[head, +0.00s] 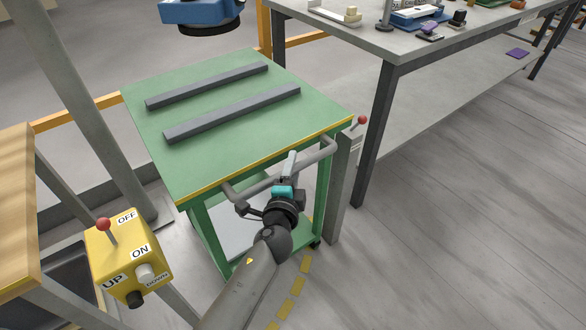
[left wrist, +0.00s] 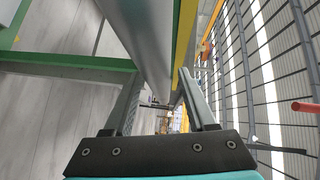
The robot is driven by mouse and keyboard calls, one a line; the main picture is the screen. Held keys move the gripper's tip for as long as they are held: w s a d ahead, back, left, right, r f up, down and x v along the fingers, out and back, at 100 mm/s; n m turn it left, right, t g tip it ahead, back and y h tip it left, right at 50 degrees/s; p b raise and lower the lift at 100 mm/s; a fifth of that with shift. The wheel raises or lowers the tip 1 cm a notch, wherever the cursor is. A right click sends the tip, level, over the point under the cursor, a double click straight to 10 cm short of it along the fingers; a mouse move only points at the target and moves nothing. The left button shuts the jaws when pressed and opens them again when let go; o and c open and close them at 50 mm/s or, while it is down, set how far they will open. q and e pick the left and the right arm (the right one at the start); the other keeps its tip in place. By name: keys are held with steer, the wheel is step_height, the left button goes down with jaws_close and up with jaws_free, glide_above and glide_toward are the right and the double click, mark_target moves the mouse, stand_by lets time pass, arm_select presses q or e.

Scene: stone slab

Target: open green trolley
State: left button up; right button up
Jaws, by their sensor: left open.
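The green trolley (head: 225,162) stands in the middle of the head view, with a yellow front edge and two dark grey bars lying on its top. Its grey tubular handle (head: 318,154) runs along the front. My left gripper (head: 291,162) is at the handle, right of its middle. In the left wrist view the open fingers (left wrist: 157,98) are apart, and a thick grey tube, seemingly the handle (left wrist: 145,35), runs down the picture between them. I cannot tell whether a finger touches it. My right gripper is not in view.
A grey post with a red-knobbed lever (head: 361,121) stands close to the trolley's right. A yellow control box (head: 128,255) is at lower left, beside a wooden table (head: 15,200). A grey workbench (head: 385,45) is behind right. Open floor (head: 450,230) lies at right.

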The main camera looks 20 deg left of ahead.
arm_select(q)
steer(key=shift+w, duration=0.15)
jaws_close()
stand_by(0.4)
stand_by(1.0)
